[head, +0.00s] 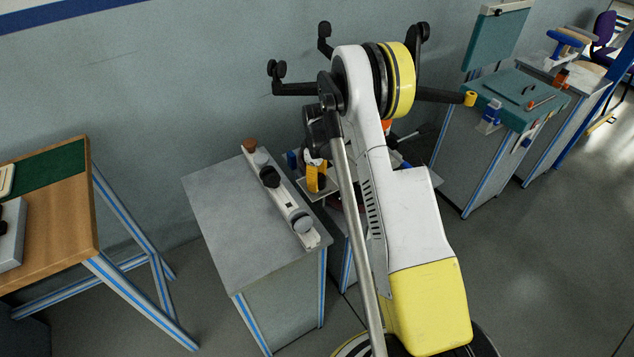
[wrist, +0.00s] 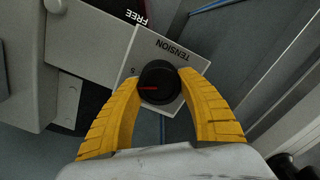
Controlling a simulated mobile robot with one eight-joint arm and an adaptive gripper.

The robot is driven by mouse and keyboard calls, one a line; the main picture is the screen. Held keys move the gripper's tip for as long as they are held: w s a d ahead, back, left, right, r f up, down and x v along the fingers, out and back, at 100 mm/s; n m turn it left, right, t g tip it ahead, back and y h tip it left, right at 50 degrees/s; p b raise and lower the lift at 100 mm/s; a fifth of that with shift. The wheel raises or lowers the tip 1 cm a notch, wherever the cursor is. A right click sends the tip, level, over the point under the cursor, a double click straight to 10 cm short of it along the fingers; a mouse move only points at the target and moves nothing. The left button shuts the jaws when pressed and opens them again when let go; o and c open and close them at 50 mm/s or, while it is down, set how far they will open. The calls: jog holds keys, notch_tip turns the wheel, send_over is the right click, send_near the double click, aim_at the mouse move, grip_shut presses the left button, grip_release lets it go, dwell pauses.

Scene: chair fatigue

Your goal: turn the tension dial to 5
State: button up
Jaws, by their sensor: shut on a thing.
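The tension dial (wrist: 158,82) is a round black knob on a light grey plate (wrist: 165,41) marked TENSION, which reads upside down in the wrist view. A red line on the knob runs toward the left. A small numeral that looks like a 5 (wrist: 133,70) is printed up and left of the knob, a little above the red line's direction. My gripper (wrist: 160,80) has its two yellow fingers closed on the knob's sides. In the head view my gripper (head: 317,178) is beside the grey cabinet, and the dial cannot be made out there.
A dark panel marked FREE (wrist: 130,12) and a grey block (wrist: 85,45) stand close to the dial's plate. A grey cabinet (head: 215,200) bears a rail with several knobs (head: 280,197). A wooden table (head: 60,225) is at left, a teal-topped bench (head: 515,95) at right.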

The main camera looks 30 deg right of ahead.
jog(key=shift+m, duration=1.5)
jog(key=o, duration=1.2)
notch_tip(320, 180, up, 12)
